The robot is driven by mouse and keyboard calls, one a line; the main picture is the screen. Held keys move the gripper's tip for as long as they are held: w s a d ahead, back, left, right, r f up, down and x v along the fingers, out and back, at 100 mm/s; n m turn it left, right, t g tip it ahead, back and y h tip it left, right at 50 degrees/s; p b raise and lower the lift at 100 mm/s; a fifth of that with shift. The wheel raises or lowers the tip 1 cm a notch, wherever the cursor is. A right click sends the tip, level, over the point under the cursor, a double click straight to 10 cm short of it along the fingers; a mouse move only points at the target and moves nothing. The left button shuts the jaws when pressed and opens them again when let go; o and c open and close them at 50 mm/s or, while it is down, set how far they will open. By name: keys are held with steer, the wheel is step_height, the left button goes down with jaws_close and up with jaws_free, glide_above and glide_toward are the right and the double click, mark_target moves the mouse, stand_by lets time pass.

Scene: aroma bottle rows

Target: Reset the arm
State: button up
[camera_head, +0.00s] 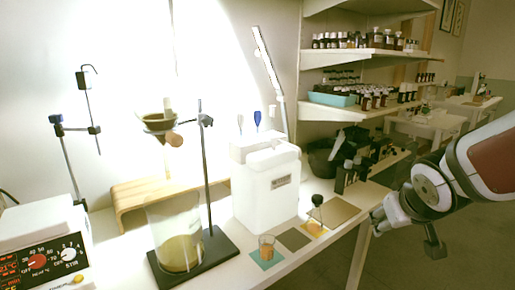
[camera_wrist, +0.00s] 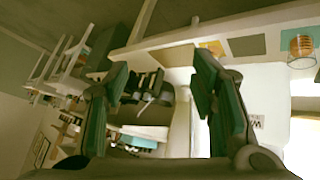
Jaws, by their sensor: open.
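My arm comes in from the right edge of the head view, with my gripper (camera_head: 383,214) at the bench's right front edge. In the wrist view, the two dark green finger pads of my gripper (camera_wrist: 160,72) stand wide apart with nothing between them. The gripper is open and empty. In the head view its fingers are small and partly hidden by the wrist, so their exact pose is unclear.
Bottles (camera_head: 365,41) line the shelves behind. Open floor (camera_head: 440,265) lies at the lower right.

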steer(key=s+a+r+m+g+y, duration=0.1)
steer(key=s+a+g, duration=0.25)
steer(key=s, duration=1.05)
steer(key=s+a+r+g+y, duration=0.1)
steer(key=s+a+g+y, duration=0.3)
steer(key=s, duration=1.1)
step_height(320, 180, up, 18)
steer(key=a+t+h+p, duration=0.1)
steer(key=t+p, duration=0.3)
steer(key=p, duration=1.3)
steer(key=shift+w+a+h, duration=0.2)
steer(key=shift+w+h, duration=0.1)
steer(key=shift+h, duration=0.4)
